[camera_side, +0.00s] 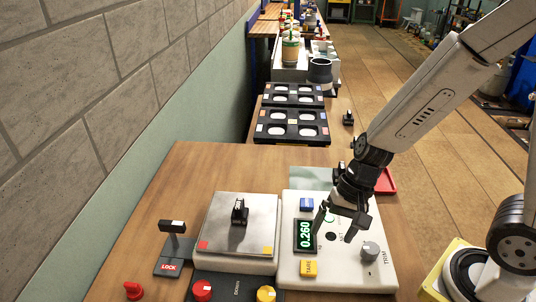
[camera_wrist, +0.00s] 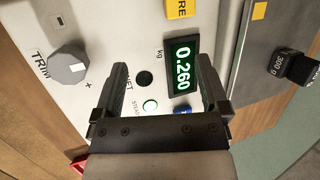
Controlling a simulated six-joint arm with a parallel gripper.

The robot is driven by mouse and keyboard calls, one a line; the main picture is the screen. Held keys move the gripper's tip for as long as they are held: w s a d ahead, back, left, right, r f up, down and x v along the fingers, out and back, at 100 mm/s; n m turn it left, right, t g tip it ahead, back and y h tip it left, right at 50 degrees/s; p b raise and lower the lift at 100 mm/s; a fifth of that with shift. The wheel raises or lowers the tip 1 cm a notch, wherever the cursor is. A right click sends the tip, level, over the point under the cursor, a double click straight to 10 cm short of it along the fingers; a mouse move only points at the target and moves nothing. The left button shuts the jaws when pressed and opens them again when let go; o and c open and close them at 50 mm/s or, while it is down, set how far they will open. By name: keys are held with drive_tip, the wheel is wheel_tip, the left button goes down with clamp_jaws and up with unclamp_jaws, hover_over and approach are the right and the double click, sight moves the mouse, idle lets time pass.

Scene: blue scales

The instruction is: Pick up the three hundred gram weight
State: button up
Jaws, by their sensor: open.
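The three hundred gram weight (camera_side: 239,212) is a small black block with a knob-like top. It stands on the silver scale pan (camera_side: 262,208). In the wrist view the weight (camera_wrist: 298,68) is at the right edge, with a partly readable "300" label beside it. My gripper (camera_side: 334,226) is open and empty, over the white control panel (camera_side: 300,279) to the right of the pan. In the wrist view my gripper (camera_wrist: 162,70) has its fingers spread on either side of the panel, apart from the weight. The green display (camera_wrist: 182,66) reads 0.260 kg.
A lock lever (camera_side: 173,228) stands left of the scale. A red knob (camera_side: 202,289) and a yellow knob (camera_side: 266,293) sit in front. The panel carries a grey TRIM knob (camera_side: 370,251) and a yellow button (camera_side: 310,268). Black trays (camera_side: 262,128) with white pads lie behind.

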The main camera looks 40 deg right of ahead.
sight(244, 209)
drive_tip(key=a+m+y, duration=0.1)
drive_tip(key=w+a+m+y, duration=0.1)
drive_tip(key=a+m, duration=0.2)
drive_tip(key=shift+w+a+r+m+t+y, duration=0.15)
drive_tip(key=shift+w+a+m+t+y, duration=0.15)
drive_tip(key=shift+a+y, duration=0.1)
drive_tip(key=w+a+m+t+y, duration=0.1)
drive_tip(key=m, duration=0.1)
drive_tip(key=w+a+m+t+y, duration=0.1)
drive_tip(key=w+a+m, duration=0.1)
drive_tip(key=shift+r+m, duration=0.4)
drive_tip(key=w+m+t, duration=0.4)
drive_tip(key=w+m, duration=0.1)
drive_tip(key=w+m+t, duration=0.2)
drive_tip(key=m, duration=0.1)
drive_tip(key=shift+w+r, duration=0.15)
drive_tip(key=shift+r, duration=0.2)
drive_tip(key=shift+w+d+m+t, duration=0.2)
drive_tip(key=shift+w+m+t, duration=0.2)
drive_tip(key=shift+m, duration=0.2)
drive_tip(key=shift+a, duration=0.1)
drive_tip(key=shift+x, duration=1.2)
drive_tip(key=shift+w, duration=0.1)
